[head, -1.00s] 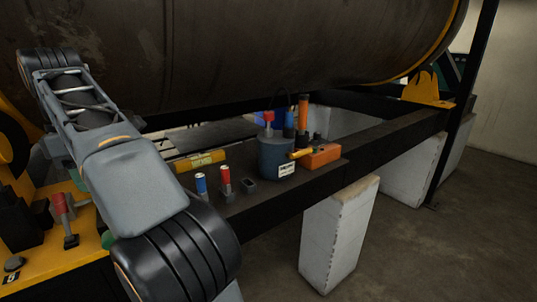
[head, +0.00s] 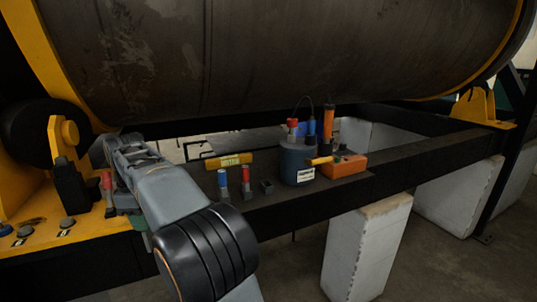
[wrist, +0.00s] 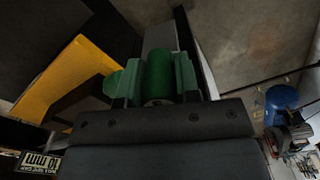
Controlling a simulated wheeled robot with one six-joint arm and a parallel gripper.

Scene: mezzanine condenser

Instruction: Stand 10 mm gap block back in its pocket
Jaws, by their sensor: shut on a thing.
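My gripper (wrist: 157,78) is shut on a green cylinder (wrist: 159,72), taken to be the 10 mm gap block's grip, in the wrist view. Green pads press it from both sides; its lower part is hidden. In the head view my arm hides the gripper; a sliver of green (head: 146,240) shows beside the arm. A small dark open pocket (head: 266,187) sits on the black beam, right of a red-topped block (head: 246,180) and a blue-topped block (head: 222,184), both upright.
A blue-grey pot (head: 297,165) with tools and an orange box (head: 344,167) stand right of the pocket. A yellow level (head: 229,161) lies behind the blocks. A red-handled item (head: 108,190) stands on the yellow deck at left. The large tank (head: 270,60) overhangs the beam.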

